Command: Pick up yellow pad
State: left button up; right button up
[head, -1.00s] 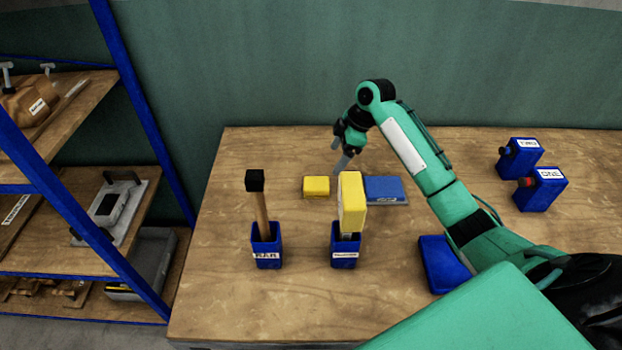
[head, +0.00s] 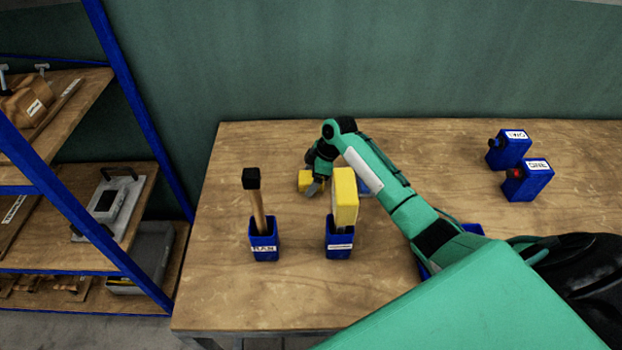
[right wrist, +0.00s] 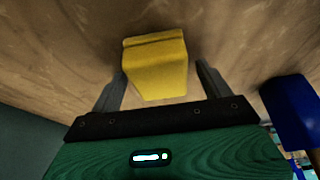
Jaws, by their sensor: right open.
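The yellow pad (head: 305,180) lies on the wooden table, behind the two blue holders, and is partly covered by my right gripper in the head view. My right gripper (head: 315,187) is over the pad. In the right wrist view the yellow pad (right wrist: 157,66) lies between the two spread fingers of the gripper (right wrist: 160,78), with a gap on each side. The gripper is open and holds nothing. My left gripper is not in view.
A blue holder (head: 264,247) with a black-topped wooden handle and a blue holder (head: 339,248) with a yellow-headed tool stand in front. A shelf (head: 110,226) is at left.

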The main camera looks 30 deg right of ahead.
jog(key=c, duration=1.1)
jog(key=shift+r, duration=0.1)
notch_tip(320, 180, up, 20)
jog(key=b, duration=0.3)
